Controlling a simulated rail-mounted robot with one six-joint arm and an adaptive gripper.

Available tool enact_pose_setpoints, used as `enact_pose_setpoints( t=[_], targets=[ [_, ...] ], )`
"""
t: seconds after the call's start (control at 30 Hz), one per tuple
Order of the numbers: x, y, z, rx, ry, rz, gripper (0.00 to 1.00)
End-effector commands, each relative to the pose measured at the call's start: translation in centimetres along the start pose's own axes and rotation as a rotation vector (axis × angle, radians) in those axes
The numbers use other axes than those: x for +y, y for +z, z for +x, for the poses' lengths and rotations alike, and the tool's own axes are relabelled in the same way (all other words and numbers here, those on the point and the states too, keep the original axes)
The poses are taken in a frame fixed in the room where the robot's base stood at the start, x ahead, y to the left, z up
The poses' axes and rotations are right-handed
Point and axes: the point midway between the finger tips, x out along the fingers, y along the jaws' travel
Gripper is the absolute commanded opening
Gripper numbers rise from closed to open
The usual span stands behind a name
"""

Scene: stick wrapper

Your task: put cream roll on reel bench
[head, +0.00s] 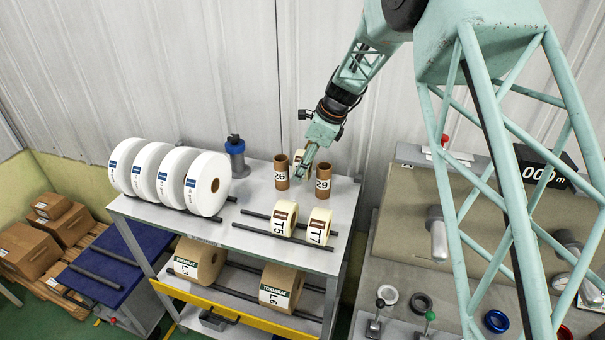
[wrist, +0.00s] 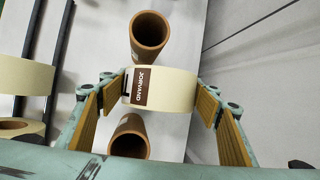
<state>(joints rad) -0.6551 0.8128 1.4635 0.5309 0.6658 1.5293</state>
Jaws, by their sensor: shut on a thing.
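My gripper (head: 306,160) is shut on a cream roll (head: 302,156) above or at the back of the grey bench (head: 262,178), between two brown cardboard tubes. In the wrist view, my gripper (wrist: 162,92) has a padded finger on each side of the cream roll (wrist: 180,88), whose brown label faces the camera. The roll's underside is hidden, so I cannot tell if it touches the bench. Two more cream rolls, T5 (head: 291,211) and T7 (head: 323,218), stand on dark rails at the bench front.
Cardboard tubes 26 (head: 281,175) and 29 (head: 322,182) stand close to the held roll. Several large white rolls (head: 207,185) fill the left rails. A blue-topped device (head: 235,152) stands behind them. Brown rolls L3 (head: 197,263) and L6 (head: 281,288) lie on the lower shelf.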

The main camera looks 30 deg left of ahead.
Motion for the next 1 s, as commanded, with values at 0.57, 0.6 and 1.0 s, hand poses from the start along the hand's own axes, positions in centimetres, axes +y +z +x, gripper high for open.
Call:
enact_pose_setpoints(
  t=[0.57, 0.6, 1.0],
  targets=[
    [0.4, -1.4, 3.4, 0.0, -0.001, 0.0, 0.44],
    [0.5, -1.4, 3.4, 0.0, -0.001, 0.0, 0.44],
    [0.5, -1.5, 3.6, 0.0, 0.0, 0.001, 0.6]
  ],
)
